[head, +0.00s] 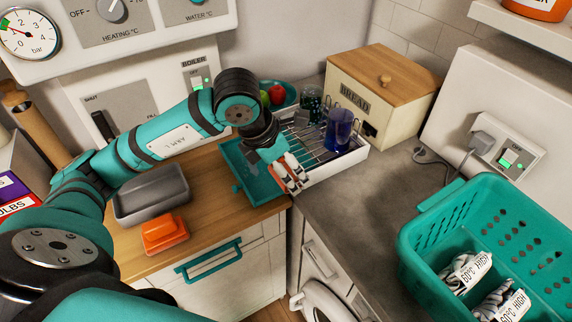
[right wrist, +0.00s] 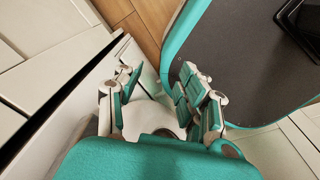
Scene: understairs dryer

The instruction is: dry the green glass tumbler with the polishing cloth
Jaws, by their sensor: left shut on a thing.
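A dark green glass tumbler (head: 311,101) stands at the back of the white dish rack (head: 350,160), behind a blue glass (head: 340,128). My left gripper (head: 293,176) is at the front left of the rack, pointing down over its edge. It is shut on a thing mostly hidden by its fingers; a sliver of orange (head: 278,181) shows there. I cannot tell whether this is the polishing cloth. An orange folded block (head: 163,232) lies on the wooden counter at the left. My right gripper (right wrist: 162,92) is open and empty in the right wrist view.
A teal tray (head: 232,157) lies left of the rack. A bread box (head: 385,85) stands behind it. A grey basin (head: 152,194) is at the left, a teal laundry basket (head: 420,238) at the right. The grey worktop (head: 365,205) between is clear.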

